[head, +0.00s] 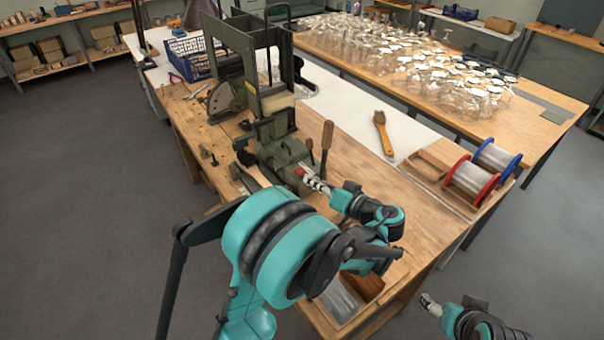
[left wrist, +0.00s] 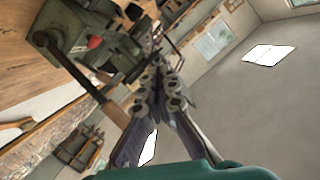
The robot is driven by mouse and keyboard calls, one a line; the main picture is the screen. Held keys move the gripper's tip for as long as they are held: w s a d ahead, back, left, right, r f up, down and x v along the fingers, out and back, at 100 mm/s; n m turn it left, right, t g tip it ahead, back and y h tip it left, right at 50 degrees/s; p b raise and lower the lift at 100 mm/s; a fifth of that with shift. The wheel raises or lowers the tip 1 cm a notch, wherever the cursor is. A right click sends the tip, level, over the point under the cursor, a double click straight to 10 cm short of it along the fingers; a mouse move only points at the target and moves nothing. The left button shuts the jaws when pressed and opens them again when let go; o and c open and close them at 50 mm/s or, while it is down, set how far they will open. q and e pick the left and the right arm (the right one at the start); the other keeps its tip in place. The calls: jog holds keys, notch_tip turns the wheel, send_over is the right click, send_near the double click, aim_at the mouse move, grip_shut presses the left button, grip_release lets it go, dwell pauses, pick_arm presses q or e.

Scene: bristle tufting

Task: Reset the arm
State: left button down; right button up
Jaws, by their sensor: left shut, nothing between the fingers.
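My left arm reaches in over the workbench in the head view. Its gripper (head: 314,182) is shut and empty, close to the red knob (head: 299,171) on the front of the green tufting machine (head: 283,150). In the left wrist view the fingers (left wrist: 158,90) are together with nothing between them, and the red knob (left wrist: 95,42) is up and to the left of them. Whether the fingers touch the machine is not clear. My right gripper (head: 428,302) is low at the right, off the bench edge, too small to tell its opening.
A wooden-handled lever (head: 327,135) stands beside the machine. A brush (head: 383,132) lies on the white surface. Wire spools (head: 469,178) stand at the bench's right end. Many glass jars (head: 440,75) cover the rear table. A blue crate (head: 190,55) is at the back left.

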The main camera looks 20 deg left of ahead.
pick_arm(q)
jog(key=shift+s+d, duration=0.15)
jog(key=shift+r, duration=0.1)
dwell(0.4)
jog(key=s+a+m+g+h, duration=0.1)
jog(key=s+a+m+h, duration=0.35)
jog(key=s+h, duration=0.35)
jog(key=s+d+f+m+h, duration=0.1)
jog(key=s+d+h, duration=0.2)
jog(key=s, duration=0.4)
jog(key=s+d+f+t+h, duration=0.1)
jog(key=s+d+h, duration=0.2)
jog(key=s, duration=0.4)
jog(key=shift+f+m, duration=0.35)
